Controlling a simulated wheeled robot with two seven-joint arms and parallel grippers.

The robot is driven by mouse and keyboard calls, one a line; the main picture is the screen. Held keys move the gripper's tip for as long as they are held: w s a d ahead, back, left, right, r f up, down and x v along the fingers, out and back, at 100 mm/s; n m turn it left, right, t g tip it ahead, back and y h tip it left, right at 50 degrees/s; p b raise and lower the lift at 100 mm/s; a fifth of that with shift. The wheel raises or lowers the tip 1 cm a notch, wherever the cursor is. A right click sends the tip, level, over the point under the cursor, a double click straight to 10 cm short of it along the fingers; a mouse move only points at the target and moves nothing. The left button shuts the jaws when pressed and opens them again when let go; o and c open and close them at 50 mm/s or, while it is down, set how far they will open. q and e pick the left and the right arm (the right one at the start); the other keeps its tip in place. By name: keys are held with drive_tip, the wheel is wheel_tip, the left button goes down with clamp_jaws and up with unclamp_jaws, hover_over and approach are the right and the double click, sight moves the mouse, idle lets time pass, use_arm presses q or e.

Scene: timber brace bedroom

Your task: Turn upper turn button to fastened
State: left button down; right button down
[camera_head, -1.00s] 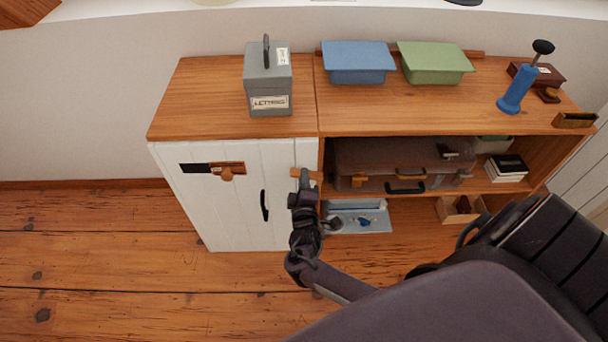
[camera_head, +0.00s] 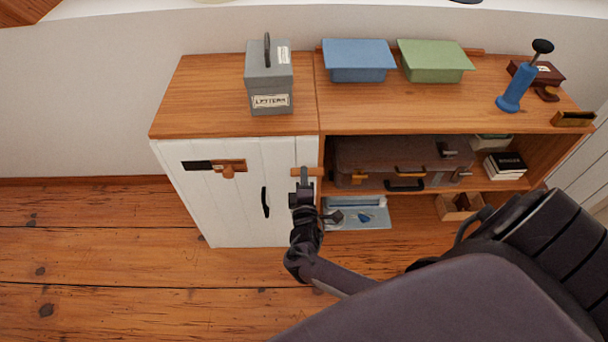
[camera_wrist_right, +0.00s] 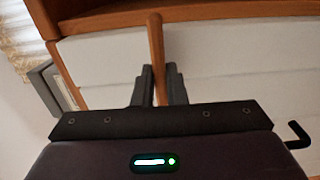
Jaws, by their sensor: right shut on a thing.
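The upper turn button (camera_head: 315,172) is a small wooden bar near the top right corner of the white cabinet door (camera_head: 238,205). In the head view it lies about level, spanning the door's right edge and reaching the wooden upright. My right gripper (camera_head: 304,173) is at the bar from the front, hiding its middle. In the right wrist view the bar (camera_wrist_right: 156,50) passes between the two fingers of my right gripper (camera_wrist_right: 159,80), which are shut on it. The door looks shut. My left gripper is not in view.
A black handle (camera_head: 265,202) is on the door, left of my right wrist. A black and wooden latch (camera_head: 228,167) sits at its upper left. Open shelves to the right hold a brown suitcase (camera_head: 380,157). A grey letters box (camera_head: 268,85) stands on top.

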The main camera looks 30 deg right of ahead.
drive_tip(key=c, duration=1.5)
unclamp_jaws()
drive_tip(key=shift+o, duration=0.2)
drive_tip(key=shift+s+a, duration=0.1)
